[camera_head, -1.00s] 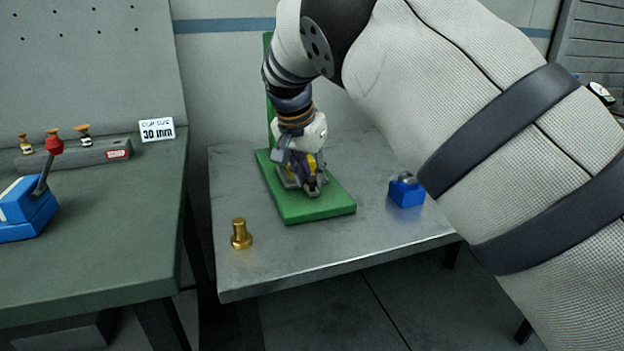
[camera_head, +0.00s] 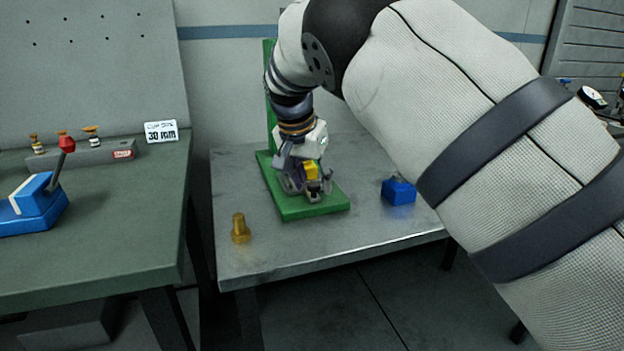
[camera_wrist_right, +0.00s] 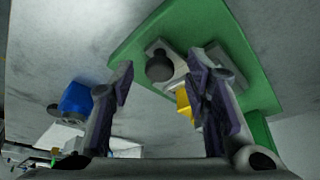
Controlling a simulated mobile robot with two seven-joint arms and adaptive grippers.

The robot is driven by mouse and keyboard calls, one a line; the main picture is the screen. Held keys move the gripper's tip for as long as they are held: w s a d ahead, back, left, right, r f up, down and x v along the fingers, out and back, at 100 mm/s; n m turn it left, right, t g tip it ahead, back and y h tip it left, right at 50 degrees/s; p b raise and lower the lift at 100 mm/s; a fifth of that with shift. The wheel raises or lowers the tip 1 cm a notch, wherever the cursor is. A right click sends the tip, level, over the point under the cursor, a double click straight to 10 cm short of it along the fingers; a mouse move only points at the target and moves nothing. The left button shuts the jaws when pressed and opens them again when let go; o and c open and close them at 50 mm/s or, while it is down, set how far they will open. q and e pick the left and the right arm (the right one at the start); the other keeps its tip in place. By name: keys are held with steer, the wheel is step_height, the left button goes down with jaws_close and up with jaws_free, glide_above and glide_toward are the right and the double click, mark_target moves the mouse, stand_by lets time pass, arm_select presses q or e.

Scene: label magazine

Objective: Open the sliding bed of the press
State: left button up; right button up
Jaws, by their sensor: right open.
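The press has a green base (camera_head: 318,208) and a green upright (camera_head: 269,90) on the grey metal table. In the right wrist view, a light grey plate, which looks like the sliding bed (camera_wrist_right: 181,68), lies on the green base with a dark round knob (camera_wrist_right: 159,67) on it. My right gripper (camera_head: 312,190) is over the base and hides much of the press. In the right wrist view its fingers (camera_wrist_right: 160,82) are apart, with the knob showing between their tips. I cannot tell whether they touch anything. A yellow part (camera_wrist_right: 184,103) shows beside the right-hand finger. My left gripper is not in view.
A brass stepped piece (camera_head: 240,229) stands at the table's front left. A blue block (camera_head: 399,191) sits right of the press. The green bench (camera_head: 110,235) at left bears a blue device with a red-knobbed lever (camera_head: 62,165). The table front is mostly clear.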

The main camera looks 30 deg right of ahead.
steer(key=v, duration=1.2)
